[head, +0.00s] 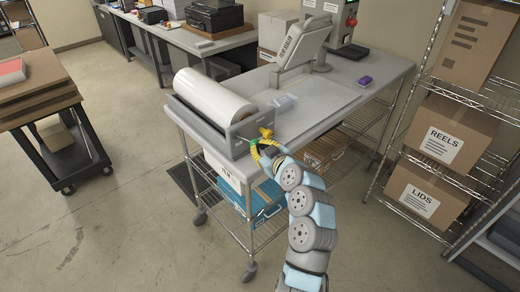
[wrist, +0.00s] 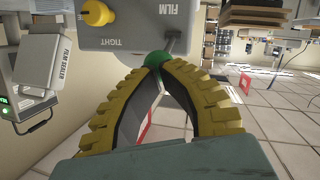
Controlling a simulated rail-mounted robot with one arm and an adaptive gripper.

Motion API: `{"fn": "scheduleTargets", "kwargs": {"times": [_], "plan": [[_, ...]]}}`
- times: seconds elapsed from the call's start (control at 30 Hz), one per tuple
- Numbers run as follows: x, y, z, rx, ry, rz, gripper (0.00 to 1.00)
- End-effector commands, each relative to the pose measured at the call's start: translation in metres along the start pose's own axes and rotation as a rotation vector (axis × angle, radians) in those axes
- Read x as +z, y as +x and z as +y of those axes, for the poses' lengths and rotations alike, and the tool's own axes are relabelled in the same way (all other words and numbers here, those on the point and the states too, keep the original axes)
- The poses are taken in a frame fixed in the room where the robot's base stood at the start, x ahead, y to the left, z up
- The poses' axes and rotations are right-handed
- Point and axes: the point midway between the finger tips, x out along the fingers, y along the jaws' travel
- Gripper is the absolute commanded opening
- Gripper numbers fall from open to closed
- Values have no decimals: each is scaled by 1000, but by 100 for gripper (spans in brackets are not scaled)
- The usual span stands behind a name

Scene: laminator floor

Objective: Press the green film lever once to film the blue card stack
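The green film lever shows in the wrist view as a green ball (wrist: 157,58) on a thin metal rod, below an upside-down FILM label. My gripper (wrist: 160,70) has its two yellow ridged fingers bowed, with the tips together right at the ball, partly covering it. I see nothing held between them. In the head view my gripper (head: 258,153) is at the end plate of the film roll holder (head: 240,138), and the lever is mostly hidden.
A yellow knob (head: 266,132) sits beside the lever, near a TIGHT label. The film sealer (head: 303,43) stands behind on the bench (head: 330,105). A purple block (head: 365,81) lies at the right.

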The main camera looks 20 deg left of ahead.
Motion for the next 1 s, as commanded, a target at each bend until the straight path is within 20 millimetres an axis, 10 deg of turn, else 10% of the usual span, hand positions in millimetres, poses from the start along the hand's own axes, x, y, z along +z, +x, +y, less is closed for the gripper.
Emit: {"fn": "scheduleTargets", "kwargs": {"times": [1.0], "plan": [[-32, -114, 5, -1, 0, 2, 0]]}}
